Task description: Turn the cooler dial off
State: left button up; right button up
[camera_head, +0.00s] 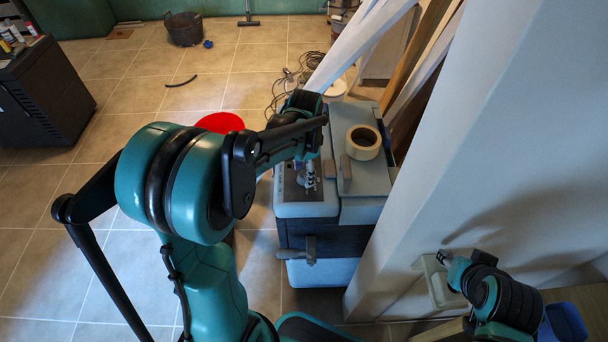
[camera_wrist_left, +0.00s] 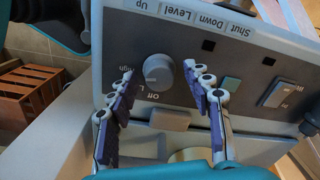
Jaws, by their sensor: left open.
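The cooler (camera_head: 306,210) is a grey-blue box beside the white wall in the head view. In the left wrist view its panel (camera_wrist_left: 225,60) carries a round grey dial (camera_wrist_left: 158,72) with "High" and "Off" printed by it. The dial's exact setting is too unclear to tell. My left gripper (camera_head: 306,178) is over the panel from above; in the wrist view its open purple-padded fingers (camera_wrist_left: 162,82) stand on either side of the dial, and contact cannot be told. My right gripper (camera_head: 441,258) is at the lower right, by a pale wall fitting; its jaws are too small to read.
A tape roll (camera_head: 363,142) lies on the cooler's top. Planks (camera_head: 358,45) lean behind it. A red round thing (camera_head: 220,122) is left of the cooler.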

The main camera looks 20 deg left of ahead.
pick_arm(q)
jog(key=shift+f, duration=0.4)
pick_arm(e)
jog(key=shift+f, duration=0.15)
pick_arm(q)
jog(key=shift+s, duration=0.1)
grip_shut()
